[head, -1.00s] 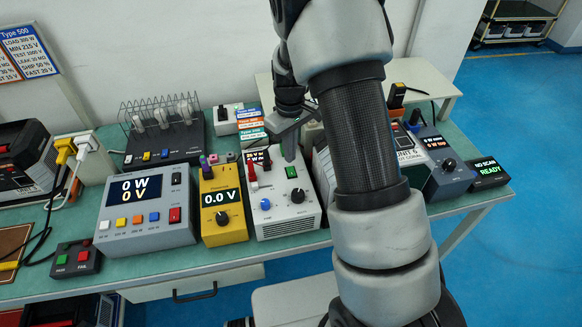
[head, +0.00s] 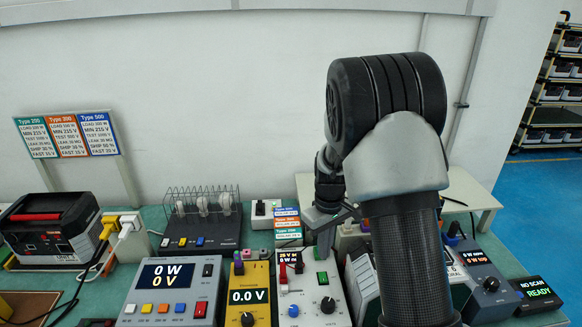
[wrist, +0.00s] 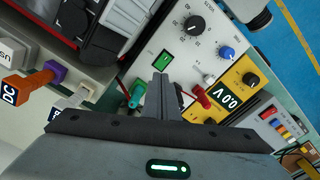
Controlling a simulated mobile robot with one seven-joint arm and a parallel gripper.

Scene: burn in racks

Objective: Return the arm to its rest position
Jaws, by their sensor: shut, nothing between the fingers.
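My arm (head: 405,240) rises from the lower right of the head view and bends over the bench. My gripper (head: 325,245) hangs at its end above the back of the white instrument (head: 315,302) with knobs. The wrist view shows the fingers of my gripper (wrist: 162,90) together with nothing between them. They point toward the white instrument, beside its green switch (wrist: 160,64). I cannot tell how far above it the fingertips are. My arm hides part of the bench behind it.
A yellow meter (head: 248,302) reading 0.0 V and a grey load box (head: 170,285) stand left of the white instrument. A wire rack (head: 200,212) stands behind. A scanner display (head: 537,291) reads READY at the right. Blue floor (head: 540,190) is open beyond.

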